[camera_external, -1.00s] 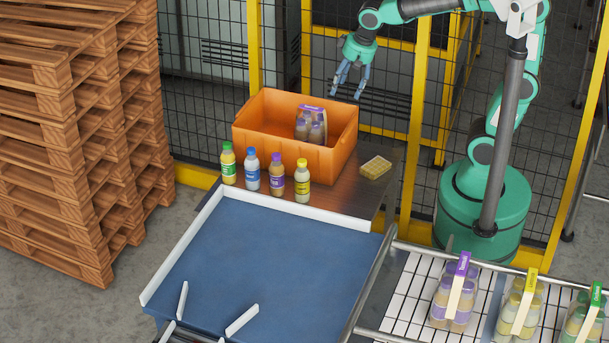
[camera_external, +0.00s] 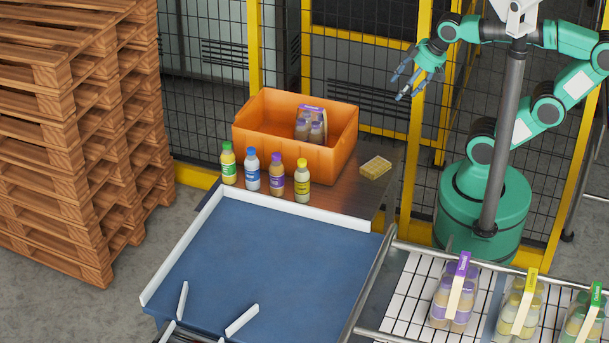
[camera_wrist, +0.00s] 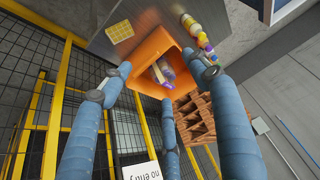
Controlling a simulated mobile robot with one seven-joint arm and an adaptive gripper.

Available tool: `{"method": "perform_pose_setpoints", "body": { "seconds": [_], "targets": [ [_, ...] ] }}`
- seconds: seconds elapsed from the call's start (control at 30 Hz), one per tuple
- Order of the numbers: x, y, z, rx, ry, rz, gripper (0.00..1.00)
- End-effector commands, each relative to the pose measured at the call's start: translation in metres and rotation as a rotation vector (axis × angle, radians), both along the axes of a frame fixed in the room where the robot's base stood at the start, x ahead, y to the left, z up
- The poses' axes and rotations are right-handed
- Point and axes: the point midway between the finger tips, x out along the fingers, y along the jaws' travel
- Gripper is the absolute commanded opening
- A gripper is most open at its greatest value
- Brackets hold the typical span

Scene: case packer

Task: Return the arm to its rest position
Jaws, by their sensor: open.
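My gripper (camera_external: 408,80) is open and empty in the outside view. It hangs in the air to the right of the orange crate and above the table level, in front of the yellow-framed fence. In the wrist view its blue fingers (camera_wrist: 150,95) are spread apart with nothing between them. My arm is bent, reaching left from its green base. The orange crate (camera_external: 290,150) stands on the dark table (camera_external: 345,203) with a purple-labelled bottle pack (camera_external: 311,125) inside. The crate (camera_wrist: 148,85) also shows between the fingers in the wrist view, well away from them.
Several bottles (camera_external: 275,175) stand in front of the crate, and a yellow block (camera_external: 376,167) lies to its right. A mesh fence with yellow posts (camera_external: 418,120) is close behind my gripper. Bottle packs (camera_external: 455,292) stand on the conveyor at lower right. Pallets (camera_external: 80,130) are stacked at left.

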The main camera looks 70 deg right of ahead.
Motion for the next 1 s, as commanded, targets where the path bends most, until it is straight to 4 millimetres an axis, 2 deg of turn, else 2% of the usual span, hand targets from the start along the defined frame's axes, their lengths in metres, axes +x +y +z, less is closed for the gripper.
{"method": "perform_pose_setpoints", "body": {
  "seconds": [0.37, 0.57, 0.8, 1.0],
  "targets": [
    [0.000, 0.000, -0.004, 0.000, 0.000, -0.001, 0.61],
    [0.001, 0.000, -0.025, 0.001, 0.000, -0.002, 0.61],
    [0.001, 0.000, -0.061, 0.001, 0.000, -0.002, 0.61],
    [0.001, 0.000, -0.078, 0.001, 0.000, -0.002, 0.61]
  ]
}}
